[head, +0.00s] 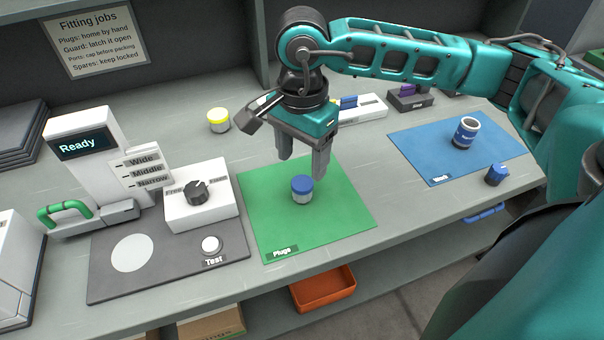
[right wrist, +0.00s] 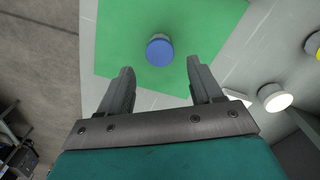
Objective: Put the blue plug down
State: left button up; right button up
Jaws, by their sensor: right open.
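The blue plug (head: 302,189), a short white cylinder with a blue cap, stands upright on the green mat labelled Plugs (head: 345,215). My right gripper (head: 302,168) is above the mat, just behind and above the plug, open with nothing between its fingers. In the right wrist view the plug's blue cap (right wrist: 160,51) lies beyond the open fingertips (right wrist: 158,72), apart from them, on the green mat (right wrist: 210,30). My left gripper is in neither view.
A fitting with a yellow cap (head: 218,120) stands behind the mat. A white dial box (head: 200,200) and a Ready display (head: 85,150) are at left. A blue mat labelled Work (head: 415,160) at right holds a blue-and-white cylinder (head: 466,133); a blue piece (head: 496,174) sits near its front edge.

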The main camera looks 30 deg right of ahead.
aim_at(302, 183)
notch_tip(302, 183, up, 5)
jog(key=shift+r, duration=0.1)
dwell(0.3)
dwell(0.4)
